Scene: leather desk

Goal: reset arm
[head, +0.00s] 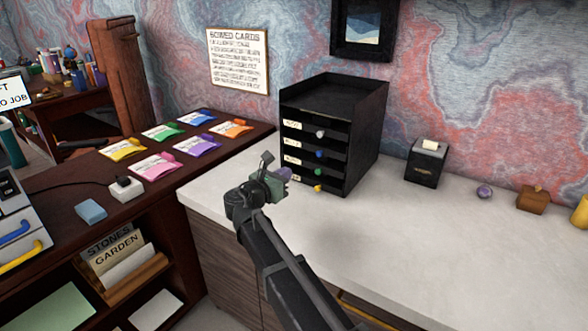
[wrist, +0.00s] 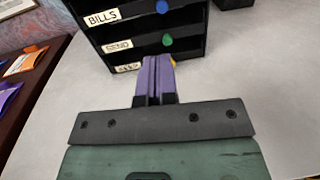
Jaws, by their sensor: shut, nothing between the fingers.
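My gripper (head: 285,173) is at the end of my arm, over the left part of the white counter (head: 420,250), in front of the black drawer organizer (head: 365,135). In the wrist view my gripper (wrist: 155,82) has its two purple fingers together, with nothing between them. The fingers point toward the lower drawers of the organizer (wrist: 190,25). I cannot tell whether the fingertips touch it.
The organizer has labelled drawers with coloured knobs. Several coloured cards lie on the dark desk (head: 70,190) at left. The front counter is clear.

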